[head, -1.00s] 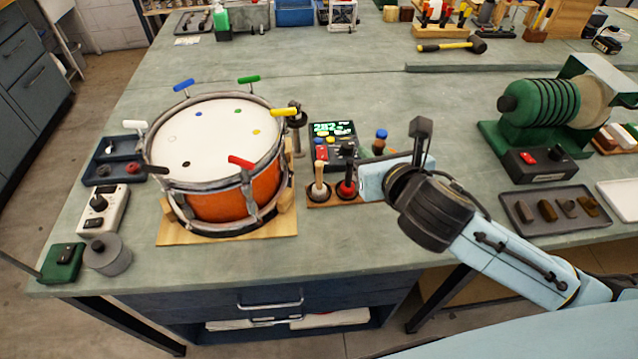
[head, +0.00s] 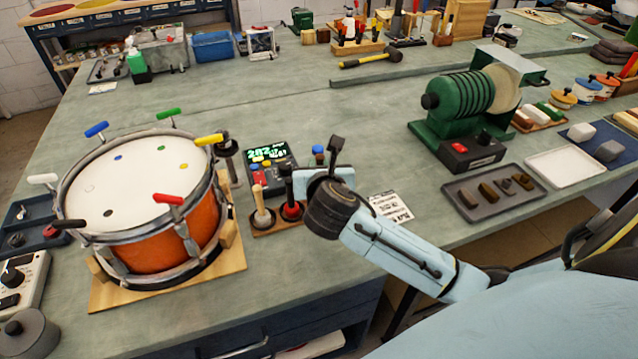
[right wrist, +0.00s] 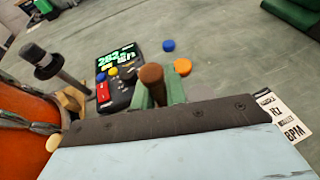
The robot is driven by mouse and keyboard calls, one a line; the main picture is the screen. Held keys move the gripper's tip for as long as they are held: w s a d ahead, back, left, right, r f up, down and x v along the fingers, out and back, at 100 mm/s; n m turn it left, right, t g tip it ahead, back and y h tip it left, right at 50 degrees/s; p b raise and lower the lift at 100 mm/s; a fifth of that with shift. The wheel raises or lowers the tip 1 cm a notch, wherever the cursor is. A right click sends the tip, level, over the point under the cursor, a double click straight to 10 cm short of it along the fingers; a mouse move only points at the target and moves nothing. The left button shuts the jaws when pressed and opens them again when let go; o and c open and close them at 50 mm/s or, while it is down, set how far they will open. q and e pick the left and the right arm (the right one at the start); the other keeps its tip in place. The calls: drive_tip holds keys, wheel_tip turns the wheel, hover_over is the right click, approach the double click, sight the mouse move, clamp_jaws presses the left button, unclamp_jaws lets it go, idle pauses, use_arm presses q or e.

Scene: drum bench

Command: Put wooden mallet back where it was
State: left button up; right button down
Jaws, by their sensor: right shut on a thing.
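My right gripper (head: 300,183) is at the right end of a small wooden mallet stand (head: 280,228), right of the drum (head: 140,200). In the right wrist view its green fingers (right wrist: 155,95) are shut on a brown wooden handle (right wrist: 152,76), which I take for the wooden mallet. The mallet's lower part is hidden, so I cannot tell whether it touches the stand. In the head view my gripper covers it. A pale-headed mallet with a tan handle (head: 260,205) and a dark-handled one with a red head (head: 290,208) stand upright in the stand. My left gripper is out of view.
A meter with a lit display (head: 268,158) stands just behind the stand. A dark-topped post (head: 228,150) is beside the drum. A printed card (head: 391,206) lies right of my gripper. A green grinder (head: 465,115) and a grey tray (head: 493,192) are farther right.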

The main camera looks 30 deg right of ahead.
wheel_tip(320, 180, down, 3)
drive_tip(key=shift+f+b, duration=0.2)
drive_tip(key=shift+b, duration=0.3)
drive_tip(key=shift+f, duration=0.3)
drive_tip(key=shift+r, duration=0.1)
drive_tip(key=c, duration=1.5)
unclamp_jaws()
drive_tip(key=shift+o, duration=0.3)
drive_tip(key=shift+s+a+r, duration=0.1)
drive_tip(key=shift+s, duration=0.1)
use_arm(q)
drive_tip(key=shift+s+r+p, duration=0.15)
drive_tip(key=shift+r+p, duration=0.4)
drive_tip(key=shift+p, duration=0.6)
use_arm(e)
drive_tip(key=v, duration=1.1)
drive_tip(key=shift+s, duration=0.3)
drive_tip(key=shift+a, duration=0.1)
